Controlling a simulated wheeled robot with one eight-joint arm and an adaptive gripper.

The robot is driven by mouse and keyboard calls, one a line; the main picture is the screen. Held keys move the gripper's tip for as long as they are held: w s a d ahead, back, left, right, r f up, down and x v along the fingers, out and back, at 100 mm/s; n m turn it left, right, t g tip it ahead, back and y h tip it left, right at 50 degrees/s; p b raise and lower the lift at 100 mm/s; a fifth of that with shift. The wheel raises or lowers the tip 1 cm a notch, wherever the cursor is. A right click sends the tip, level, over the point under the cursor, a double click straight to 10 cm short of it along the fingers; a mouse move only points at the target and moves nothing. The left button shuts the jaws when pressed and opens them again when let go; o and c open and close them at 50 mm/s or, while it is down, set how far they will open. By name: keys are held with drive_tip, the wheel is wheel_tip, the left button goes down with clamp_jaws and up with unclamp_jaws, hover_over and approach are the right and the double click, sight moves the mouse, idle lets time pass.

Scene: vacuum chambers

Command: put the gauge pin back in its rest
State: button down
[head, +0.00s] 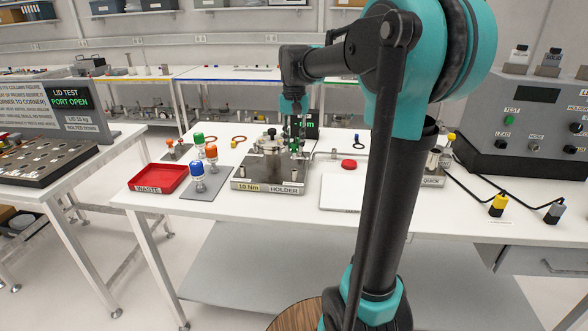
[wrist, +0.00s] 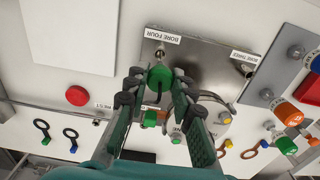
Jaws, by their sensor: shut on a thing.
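My gripper (wrist: 152,100) is shut on a green round-headed piece (wrist: 160,76), seen in the wrist view between the fingertips; I take it for the gauge pin. Its shank is hidden. It is over or against the metal holder (wrist: 190,60), near the "BORE FOUR" label; contact cannot be told. In the head view my gripper (head: 293,143) is above the right side of the holder (head: 270,184). A "BORE THREE" label (wrist: 245,57) marks another corner.
A grey mat (head: 205,190) with blue, orange and green capped pieces stands left of the holder, beside a red waste tray (head: 158,179). A white board (head: 343,192) lies to the right. A red button (wrist: 77,96) and black rings (wrist: 41,127) lie behind the board.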

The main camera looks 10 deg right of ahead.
drive_tip(key=shift+r, duration=0.45)
drive_tip(key=w+d, duration=1.8)
drive_tip(key=d, duration=0.2)
drive_tip(key=shift+w, duration=0.3)
idle(0.9)
drive_tip(key=shift+f, duration=3.5)
drive_tip(key=shift+f, duration=1.2)
